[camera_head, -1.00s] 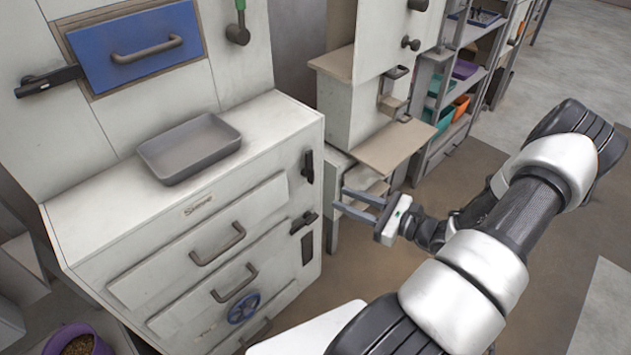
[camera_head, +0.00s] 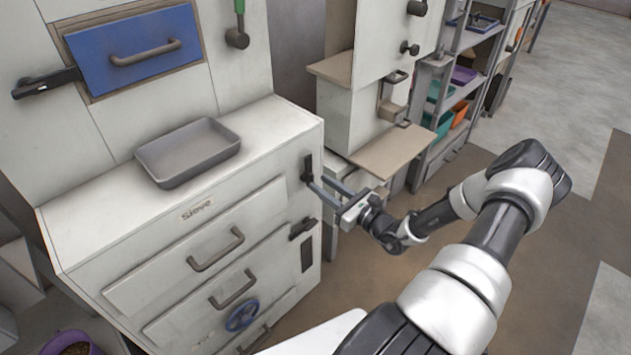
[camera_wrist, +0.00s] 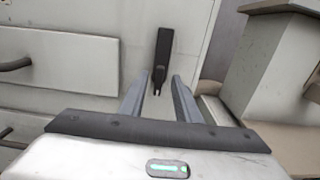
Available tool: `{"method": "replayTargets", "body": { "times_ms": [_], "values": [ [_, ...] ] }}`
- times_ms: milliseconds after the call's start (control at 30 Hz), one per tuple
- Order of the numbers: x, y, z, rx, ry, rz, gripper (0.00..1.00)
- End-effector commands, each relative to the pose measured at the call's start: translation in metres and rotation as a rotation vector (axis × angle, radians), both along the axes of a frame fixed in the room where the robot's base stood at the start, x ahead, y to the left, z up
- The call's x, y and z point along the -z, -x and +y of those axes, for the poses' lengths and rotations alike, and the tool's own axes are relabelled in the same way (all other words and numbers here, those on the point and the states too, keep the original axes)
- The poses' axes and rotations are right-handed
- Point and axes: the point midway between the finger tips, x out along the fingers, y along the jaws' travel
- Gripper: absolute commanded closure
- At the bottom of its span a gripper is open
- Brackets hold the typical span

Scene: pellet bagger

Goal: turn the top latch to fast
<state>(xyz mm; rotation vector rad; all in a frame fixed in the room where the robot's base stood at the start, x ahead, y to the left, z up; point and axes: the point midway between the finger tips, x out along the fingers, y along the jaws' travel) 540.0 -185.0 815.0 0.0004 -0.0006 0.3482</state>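The top latch (camera_head: 307,168) is a dark, narrow handle standing upright near the right edge of the white sieve cabinet's front, above a second dark latch (camera_head: 302,228) that lies roughly sideways. In the wrist view the top latch (camera_wrist: 163,52) hangs straight down, its lower end lined up between my fingertips. My gripper (camera_head: 319,184) is open, its two grey fingers pointing at the cabinet close to the latch's lower end. In the wrist view my gripper (camera_wrist: 160,78) has one finger on each side of that end. I cannot tell whether they touch it.
Drawers with grey handles (camera_head: 216,250) and a blue handwheel (camera_head: 242,314) are left of the latches. A grey tray (camera_head: 188,152) sits on the cabinet top. A neighbouring machine with a tan shelf (camera_head: 393,150) stands close on the right. Open floor lies in front.

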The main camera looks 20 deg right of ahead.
Motion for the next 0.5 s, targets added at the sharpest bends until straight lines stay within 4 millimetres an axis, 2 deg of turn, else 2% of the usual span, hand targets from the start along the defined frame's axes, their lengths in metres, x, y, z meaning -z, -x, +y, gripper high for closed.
{"method": "replayTargets", "body": {
  "times_ms": [100, 200, 500],
  "values": [
    [0.001, -0.018, 0.007, -0.001, 0.0, 0.0, 0.7],
    [0.001, -0.027, 0.01, -0.001, 0.0, 0.0, 0.7],
    [0.0, -0.034, 0.012, 0.0, 0.0, 0.001, 0.7]
  ]
}}
